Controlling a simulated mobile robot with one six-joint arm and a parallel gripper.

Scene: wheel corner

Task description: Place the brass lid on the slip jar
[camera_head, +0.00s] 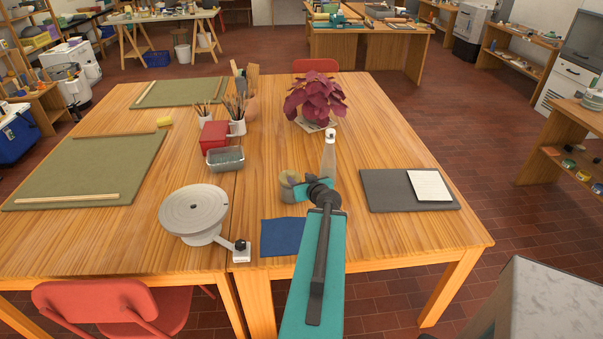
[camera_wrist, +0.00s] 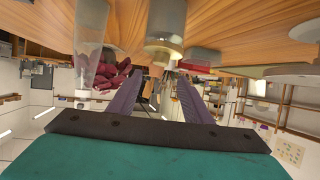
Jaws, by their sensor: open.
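The slip jar (camera_head: 287,187) is a small grey jar on the wooden table, partly hidden by my gripper in the head view. In the wrist view, which is upside down, the jar (camera_wrist: 165,18) stands just beyond the fingers. A tan, brass-toned top (camera_head: 290,176) shows at the jar's mouth. No separate lid is clearly visible. My gripper (camera_wrist: 160,78) is open, its two dark fingers spread with nothing seen held between them. In the head view, its end is close beside the jar.
A clear bottle (camera_head: 328,156) stands close behind the gripper, beside a red-leaved plant (camera_head: 316,97). A blue cloth (camera_head: 281,238) lies in front; a grey board (camera_head: 385,190) lies right.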

